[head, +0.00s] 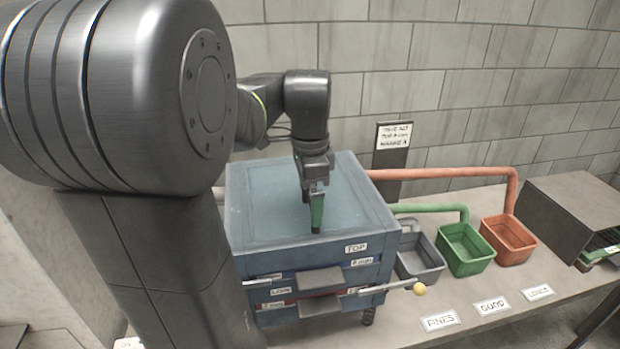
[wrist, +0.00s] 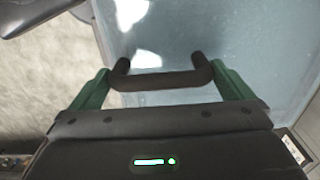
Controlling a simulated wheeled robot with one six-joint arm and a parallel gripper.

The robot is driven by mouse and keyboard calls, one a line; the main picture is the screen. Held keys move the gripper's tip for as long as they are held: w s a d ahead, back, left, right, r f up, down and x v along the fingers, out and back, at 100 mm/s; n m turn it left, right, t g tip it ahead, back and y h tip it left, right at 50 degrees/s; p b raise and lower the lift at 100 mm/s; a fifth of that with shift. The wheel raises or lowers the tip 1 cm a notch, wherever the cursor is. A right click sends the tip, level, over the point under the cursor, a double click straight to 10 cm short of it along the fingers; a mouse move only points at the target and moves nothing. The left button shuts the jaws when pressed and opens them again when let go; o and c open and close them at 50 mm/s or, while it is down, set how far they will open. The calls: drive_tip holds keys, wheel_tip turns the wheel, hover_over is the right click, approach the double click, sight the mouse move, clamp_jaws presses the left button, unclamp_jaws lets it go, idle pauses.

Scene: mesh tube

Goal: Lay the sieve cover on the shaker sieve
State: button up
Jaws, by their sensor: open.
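The blue-grey sieve cover (head: 265,195) appears to lie flat on top of the shaker sieve (head: 300,262), a blue stack with a TOP label on its front. Its edges look roughly in line with the stack; I cannot tell whether it is fully seated. My gripper (head: 315,222) points down over the middle of the cover. In the wrist view, my gripper (wrist: 163,84) is open, its green fingers on either side of a dark bar handle (wrist: 160,80). The cover's pale surface (wrist: 225,35) shows beneath. The handle is mostly hidden in the head view.
Grey, green (head: 465,248) and orange (head: 508,238) bins stand right of the sieve, with pipes behind them. A rod with a yellow knob (head: 419,289) sticks out at the front right. A dark box (head: 575,215) stands far right. The bench front holds labels.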

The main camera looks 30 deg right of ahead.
wheel_tip(320, 180, up, 14)
idle(0.4)
drive_tip(key=shift+f, duration=0.2)
wheel_tip(320, 180, down, 14)
drive_tip(key=shift+r+p, duration=0.45)
drive_tip(key=shift+r, duration=0.9)
drive_tip(key=shift+f, duration=0.15)
